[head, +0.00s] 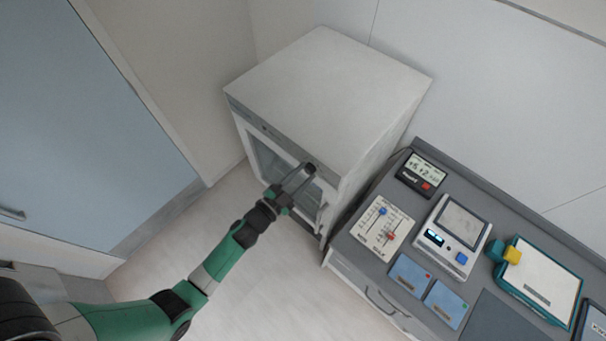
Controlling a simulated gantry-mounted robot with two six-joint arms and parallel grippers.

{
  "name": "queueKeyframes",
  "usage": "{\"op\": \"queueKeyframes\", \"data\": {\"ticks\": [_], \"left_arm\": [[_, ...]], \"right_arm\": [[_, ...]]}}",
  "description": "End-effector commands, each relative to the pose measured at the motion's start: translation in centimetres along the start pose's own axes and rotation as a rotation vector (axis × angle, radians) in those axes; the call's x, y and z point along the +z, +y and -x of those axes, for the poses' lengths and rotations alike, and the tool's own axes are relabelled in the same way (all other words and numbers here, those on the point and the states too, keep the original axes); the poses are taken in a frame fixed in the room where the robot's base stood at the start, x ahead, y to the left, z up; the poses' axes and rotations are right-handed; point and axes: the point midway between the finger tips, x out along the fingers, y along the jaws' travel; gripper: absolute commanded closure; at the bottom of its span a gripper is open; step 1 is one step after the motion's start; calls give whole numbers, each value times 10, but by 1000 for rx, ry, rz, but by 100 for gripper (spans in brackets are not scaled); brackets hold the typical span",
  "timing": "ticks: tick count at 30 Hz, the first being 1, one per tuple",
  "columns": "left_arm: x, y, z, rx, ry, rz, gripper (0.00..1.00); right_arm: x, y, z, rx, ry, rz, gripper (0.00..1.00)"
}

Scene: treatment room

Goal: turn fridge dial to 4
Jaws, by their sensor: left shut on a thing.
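The fridge (325,85) is a white, under-counter-size box with a grey strip along its upper front and a glass door. A small dark round dial (310,168) sits at the right end of that strip. My left gripper (304,172) reaches up from the lower left, its fingers shut on the dial. The dial's markings and pointer are too small to read, and the fingers partly cover it. My right gripper is not in the head view.
A grey counter (484,319) stands to the right of the fridge. It carries a display unit (422,174), a slider panel (383,224), a scale-like device (451,234), blue boxes (409,274) and a teal-framed board (541,279). The floor (245,290) before the fridge is clear.

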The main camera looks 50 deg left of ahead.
Motion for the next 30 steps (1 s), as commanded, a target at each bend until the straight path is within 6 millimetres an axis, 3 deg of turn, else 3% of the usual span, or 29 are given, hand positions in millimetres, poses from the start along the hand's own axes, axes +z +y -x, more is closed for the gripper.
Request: {"op": "queueKeyframes", "data": {"ticks": [12, 13, 17, 26, 30], "left_arm": [[-1, 0, 0, -1, 3, -8, 100], [-1, 0, 0, -1, 3, -8, 53], [-1, 0, 0, -1, 2, -8, 30], [0, 0, 1, 0, 0, -7, 29], [0, 0, 14, 0, -1, -6, 29]], "right_arm": [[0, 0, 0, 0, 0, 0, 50], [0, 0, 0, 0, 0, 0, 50], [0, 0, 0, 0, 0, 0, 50], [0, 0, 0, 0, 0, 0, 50], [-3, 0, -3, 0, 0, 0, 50]]}}
